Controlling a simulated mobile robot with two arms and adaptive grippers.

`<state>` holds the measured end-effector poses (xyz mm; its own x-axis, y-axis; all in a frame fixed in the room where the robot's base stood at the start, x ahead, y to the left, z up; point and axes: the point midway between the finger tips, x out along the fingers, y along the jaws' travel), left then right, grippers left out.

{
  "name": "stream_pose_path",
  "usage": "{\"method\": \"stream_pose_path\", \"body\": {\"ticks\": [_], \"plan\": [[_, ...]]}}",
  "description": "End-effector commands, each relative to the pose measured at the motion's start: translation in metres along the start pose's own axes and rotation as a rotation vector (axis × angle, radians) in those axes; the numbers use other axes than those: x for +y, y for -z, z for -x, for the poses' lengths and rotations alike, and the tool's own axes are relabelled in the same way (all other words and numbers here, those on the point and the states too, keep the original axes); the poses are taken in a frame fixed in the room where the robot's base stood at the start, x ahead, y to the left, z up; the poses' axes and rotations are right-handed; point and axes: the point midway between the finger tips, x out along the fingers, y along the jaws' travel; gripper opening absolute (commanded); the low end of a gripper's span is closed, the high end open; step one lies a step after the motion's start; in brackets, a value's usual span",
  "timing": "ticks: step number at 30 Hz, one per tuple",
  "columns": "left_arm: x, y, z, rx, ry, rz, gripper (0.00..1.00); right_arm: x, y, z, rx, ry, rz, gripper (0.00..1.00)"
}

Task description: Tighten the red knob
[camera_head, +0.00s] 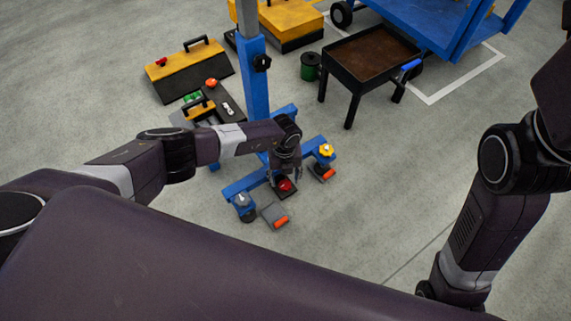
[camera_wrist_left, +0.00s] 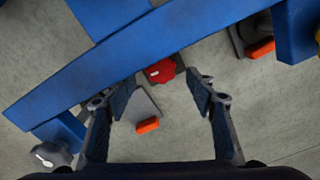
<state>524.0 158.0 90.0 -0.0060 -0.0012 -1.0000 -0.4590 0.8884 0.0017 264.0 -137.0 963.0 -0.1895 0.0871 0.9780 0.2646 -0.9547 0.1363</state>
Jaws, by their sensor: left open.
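The red knob (camera_head: 286,186) is low on the blue stand, near the middle of its base, in the head view. In the left wrist view the red knob (camera_wrist_left: 160,71) shows at the lower edge of a blue beam (camera_wrist_left: 110,77), which may cover part of it. My left gripper (camera_head: 286,172) is over the knob in the head view. In the left wrist view my left gripper (camera_wrist_left: 162,92) is open and empty, with the knob beyond and between its fingertips, apart from both. My right gripper is not in view; only my right arm shows.
A yellow knob (camera_head: 326,150) and a grey knob (camera_head: 243,200) sit on the stand's ends. A pedal with an orange tip (camera_head: 275,216) lies in front. The blue upright post (camera_head: 256,85) rises behind my left gripper. A black tray table (camera_head: 367,55) stands behind right. Floor on the right is clear.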

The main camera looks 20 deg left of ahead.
Motion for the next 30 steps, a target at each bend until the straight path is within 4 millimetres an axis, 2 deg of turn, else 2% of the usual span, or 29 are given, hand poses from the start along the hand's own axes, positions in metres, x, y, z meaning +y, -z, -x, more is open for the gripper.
{"method": "stream_pose_path", "body": {"ticks": [10, 30], "plan": [[0.000, -0.002, -0.034, -0.004, -0.001, 0.018, 0.51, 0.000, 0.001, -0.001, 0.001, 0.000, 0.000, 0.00], [-0.001, -0.001, -0.033, 0.000, 0.003, 0.727, 0.51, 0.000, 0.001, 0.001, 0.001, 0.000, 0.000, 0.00]]}}
